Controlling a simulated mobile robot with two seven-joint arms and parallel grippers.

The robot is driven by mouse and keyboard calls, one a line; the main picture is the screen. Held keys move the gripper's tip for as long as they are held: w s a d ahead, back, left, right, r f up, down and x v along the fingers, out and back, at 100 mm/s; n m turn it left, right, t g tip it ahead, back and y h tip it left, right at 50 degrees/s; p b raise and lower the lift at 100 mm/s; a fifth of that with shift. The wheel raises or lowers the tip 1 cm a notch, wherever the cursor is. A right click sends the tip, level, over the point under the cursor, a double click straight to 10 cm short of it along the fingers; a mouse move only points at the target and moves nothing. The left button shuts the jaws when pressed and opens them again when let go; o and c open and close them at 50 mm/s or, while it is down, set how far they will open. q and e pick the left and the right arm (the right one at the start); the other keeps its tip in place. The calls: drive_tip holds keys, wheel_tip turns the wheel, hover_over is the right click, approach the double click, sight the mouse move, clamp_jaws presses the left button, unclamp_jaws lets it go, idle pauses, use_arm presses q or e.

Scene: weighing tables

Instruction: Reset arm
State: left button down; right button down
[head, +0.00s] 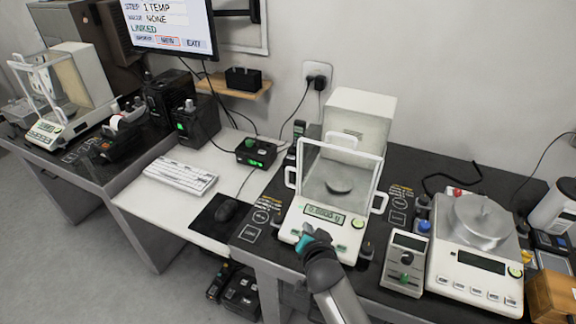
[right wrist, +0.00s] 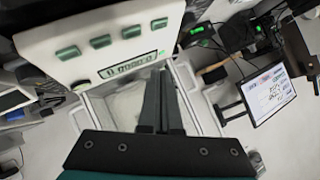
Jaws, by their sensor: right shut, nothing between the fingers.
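My right gripper (head: 306,238) is at the front edge of the analytical balance (head: 290,228) in the head view, close to its front panel left of the display (head: 325,213). Whether it touches the panel I cannot tell. In the right wrist view its fingers (right wrist: 162,100) are together and empty, with the balance's display (right wrist: 130,66) and several green buttons behind them. The balance has a glass draft shield with a dark round pan (head: 339,186) inside. My left gripper is not in view.
A second balance with a round metal pan (head: 478,222) stands at right, beside a small grey device (head: 404,262). A monitor (head: 170,28) hangs behind. Another balance (head: 58,95) stands at far left.

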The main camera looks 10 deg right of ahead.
drive_tip(key=s+d+r+n+g, duration=0.1)
drive_tip(key=s+r+n+g, duration=0.15)
drive_tip(key=s, duration=0.65)
drive_tip(key=s+d+r+n+g+y, duration=0.1)
drive_tip(key=s+n+g, duration=0.25)
drive_tip(key=s, duration=0.55)
drive_tip(key=s+r+n+g, duration=0.1)
drive_tip(key=s+n+g, duration=0.15)
drive_tip(key=s, duration=0.65)
drive_tip(key=s+f+n+g+b, duration=0.1)
drive_tip(key=s+f+b, duration=0.15)
drive_tip(key=f, duration=1.25)
drive_tip(key=s+f+n+b, duration=0.1)
drive_tip(key=f+b, duration=0.3)
drive_tip(key=f, duration=1)
drive_tip(key=s+d+f+g+b, duration=0.1)
drive_tip(key=s+d+f+b, duration=0.2)
drive_tip(key=s+f, duration=1.1)
wheel_tip(320, 180, down, 4)
drive_tip(key=shift+s+r+b, duration=0.25)
drive_tip(key=shift+s+b, duration=0.15)
drive_tip(key=shift+b, duration=0.2)
drive_tip(key=shift+g, duration=0.25)
